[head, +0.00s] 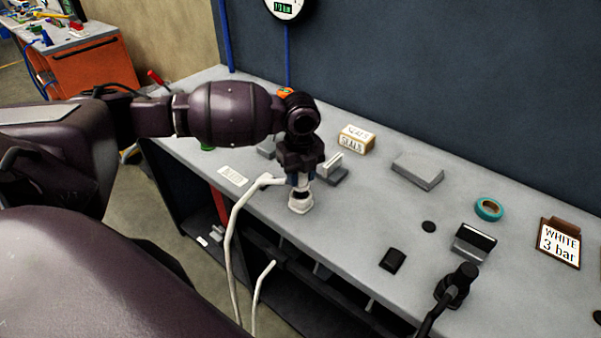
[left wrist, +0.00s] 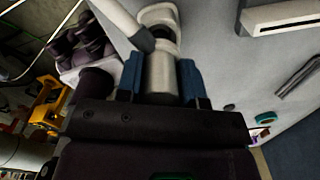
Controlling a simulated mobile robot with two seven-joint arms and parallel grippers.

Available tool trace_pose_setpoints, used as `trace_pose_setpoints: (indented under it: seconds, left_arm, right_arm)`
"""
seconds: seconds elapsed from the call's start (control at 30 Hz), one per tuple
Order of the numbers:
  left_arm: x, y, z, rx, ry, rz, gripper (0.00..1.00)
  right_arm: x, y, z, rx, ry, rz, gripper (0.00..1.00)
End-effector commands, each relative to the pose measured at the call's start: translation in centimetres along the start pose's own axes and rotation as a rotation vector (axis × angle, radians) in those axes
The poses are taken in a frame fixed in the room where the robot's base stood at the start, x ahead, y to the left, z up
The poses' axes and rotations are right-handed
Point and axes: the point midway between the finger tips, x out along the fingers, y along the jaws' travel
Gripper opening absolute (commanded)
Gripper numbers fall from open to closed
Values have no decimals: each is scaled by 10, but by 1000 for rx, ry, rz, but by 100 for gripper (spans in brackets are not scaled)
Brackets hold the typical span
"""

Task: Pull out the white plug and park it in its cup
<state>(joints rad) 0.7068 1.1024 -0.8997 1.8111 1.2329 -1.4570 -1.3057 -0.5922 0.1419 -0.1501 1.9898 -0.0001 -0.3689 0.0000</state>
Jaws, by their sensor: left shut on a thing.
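My left gripper (head: 301,182) is shut on the white plug (head: 277,180), with its blue fingers on either side. In the left wrist view the plug (left wrist: 161,74) shows between the fingers (left wrist: 160,84), and its white hose leaves to the upper left. In the head view the hose (head: 232,235) hangs over the table's front edge. Directly below the gripper stands a white, ring-shaped holder (head: 300,204) with a dark opening; it also shows in the left wrist view (left wrist: 158,14). I cannot tell whether the plug's tip is inside it. My right gripper is not in view.
A black plug with a black hose (head: 457,284) stands at the right front of the grey table (head: 335,235). A sign (head: 559,243) reads "WHITE 3 bar". A seals box (head: 356,139), grey block (head: 418,171) and teal tape roll (head: 489,208) lie behind. A gauge (head: 286,6) hangs on the wall.

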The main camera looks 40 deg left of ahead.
Motion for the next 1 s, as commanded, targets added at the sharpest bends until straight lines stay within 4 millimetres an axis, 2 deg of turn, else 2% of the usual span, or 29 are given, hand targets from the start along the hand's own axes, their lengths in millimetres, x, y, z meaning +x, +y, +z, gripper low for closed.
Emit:
trace_pose_setpoints:
  seconds: [0.63,1.0]
  left_arm:
    - [8,0,0,0,1,0,4]
    - [14,0,0,0,1,-1,4]
  right_arm:
    - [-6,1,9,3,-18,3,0]
    - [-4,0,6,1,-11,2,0]
